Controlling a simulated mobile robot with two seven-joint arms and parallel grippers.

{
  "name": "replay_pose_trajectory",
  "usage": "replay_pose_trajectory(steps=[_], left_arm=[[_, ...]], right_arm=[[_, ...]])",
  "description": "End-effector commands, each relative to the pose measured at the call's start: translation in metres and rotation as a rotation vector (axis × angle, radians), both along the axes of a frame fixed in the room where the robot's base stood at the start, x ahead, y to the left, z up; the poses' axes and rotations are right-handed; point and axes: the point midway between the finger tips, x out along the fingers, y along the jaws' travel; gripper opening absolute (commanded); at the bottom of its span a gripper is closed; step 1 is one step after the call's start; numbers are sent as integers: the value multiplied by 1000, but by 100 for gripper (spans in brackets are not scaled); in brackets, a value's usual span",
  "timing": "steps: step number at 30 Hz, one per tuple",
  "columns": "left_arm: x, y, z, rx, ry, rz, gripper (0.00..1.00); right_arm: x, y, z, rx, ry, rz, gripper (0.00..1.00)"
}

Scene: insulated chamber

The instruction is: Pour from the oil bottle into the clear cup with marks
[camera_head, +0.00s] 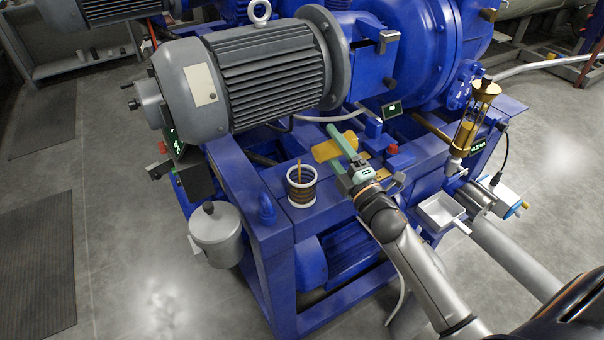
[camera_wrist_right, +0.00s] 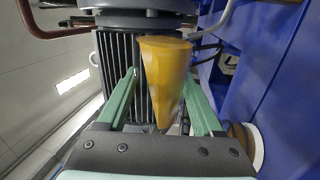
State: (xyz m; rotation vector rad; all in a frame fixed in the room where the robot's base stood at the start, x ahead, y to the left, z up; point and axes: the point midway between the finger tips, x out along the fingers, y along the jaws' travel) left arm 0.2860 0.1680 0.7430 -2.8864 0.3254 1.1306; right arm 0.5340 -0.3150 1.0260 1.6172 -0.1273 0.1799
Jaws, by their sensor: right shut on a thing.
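My right gripper (camera_head: 333,146) has its green fingers on either side of the amber oil bottle (camera_head: 325,152). The bottle is tilted well over, with its left end up and to the right of the cup. In the right wrist view the bottle (camera_wrist_right: 166,75) shows between the two fingers (camera_wrist_right: 160,98), wide end up in the picture. The clear cup with marks (camera_head: 302,187) stands upright on the blue frame, with white rims and dark rings. A thin amber streak shows upright at its mouth; I cannot tell if it is flowing oil. My left gripper is not in view.
A grey motor (camera_head: 265,75) stands behind and left of the cup. A lidded metal can (camera_head: 215,235) hangs at the frame's left edge. A small white tray (camera_head: 440,212) and a brass-topped sight glass (camera_head: 470,120) are to the right.

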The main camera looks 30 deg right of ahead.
Motion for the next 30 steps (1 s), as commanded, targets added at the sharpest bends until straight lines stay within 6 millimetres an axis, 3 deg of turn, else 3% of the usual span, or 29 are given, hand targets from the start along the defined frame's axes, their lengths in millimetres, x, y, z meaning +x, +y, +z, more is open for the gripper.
replay_pose_trajectory(steps=[30], left_arm=[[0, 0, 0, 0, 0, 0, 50]], right_arm=[[0, 1, 2, -61, -3, 0, 3]])
